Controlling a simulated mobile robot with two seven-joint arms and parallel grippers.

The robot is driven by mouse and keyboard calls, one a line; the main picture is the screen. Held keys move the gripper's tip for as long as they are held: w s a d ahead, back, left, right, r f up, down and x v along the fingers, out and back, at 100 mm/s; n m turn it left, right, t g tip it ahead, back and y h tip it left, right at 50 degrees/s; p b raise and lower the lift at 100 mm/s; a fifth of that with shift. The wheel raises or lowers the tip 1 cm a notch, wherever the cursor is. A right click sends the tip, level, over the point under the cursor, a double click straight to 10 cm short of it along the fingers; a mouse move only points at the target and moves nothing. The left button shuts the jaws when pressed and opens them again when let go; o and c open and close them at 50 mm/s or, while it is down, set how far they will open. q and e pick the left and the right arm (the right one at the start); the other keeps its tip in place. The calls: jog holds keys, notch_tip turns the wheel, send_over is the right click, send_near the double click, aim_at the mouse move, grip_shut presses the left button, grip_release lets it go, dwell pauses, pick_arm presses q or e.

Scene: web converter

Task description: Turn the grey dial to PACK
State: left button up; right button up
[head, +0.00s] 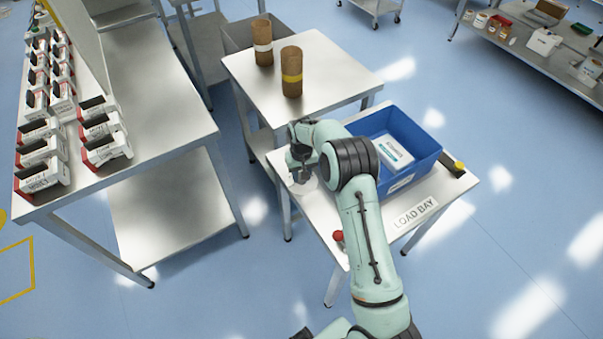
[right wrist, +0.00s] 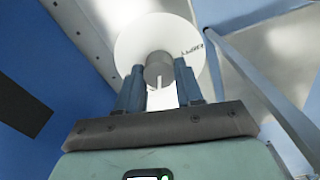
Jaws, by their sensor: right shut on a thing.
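The grey dial (right wrist: 159,70) shows in the right wrist view as a short grey cylinder with a pale pointer line, in front of a round white plate (right wrist: 130,38). Small dark lettering sits at the plate's right edge; I cannot read it, so which position the pointer faces is unclear. My right gripper (right wrist: 159,80) has its two fingers on either side of the dial, shut on it. In the head view my right gripper (head: 302,172) is at the left edge of the load bay table, and the dial is mostly hidden there. My left gripper is not in view.
A blue bin (head: 425,150) holding a white box (head: 393,152) stands on the load bay table (head: 345,225), with a red knob (head: 338,236) at its near edge. Two brown rolls (head: 291,75) stand on the table behind. A left bench (head: 160,110) carries several cartons.

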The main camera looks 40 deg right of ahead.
jog(key=shift+m, duration=0.5)
jog(key=o, duration=1)
notch_tip(320, 180, up, 14)
jog(key=shift+f+p, duration=0.25)
jog(key=shift+p, duration=0.1)
jog(key=shift+f, duration=0.1)
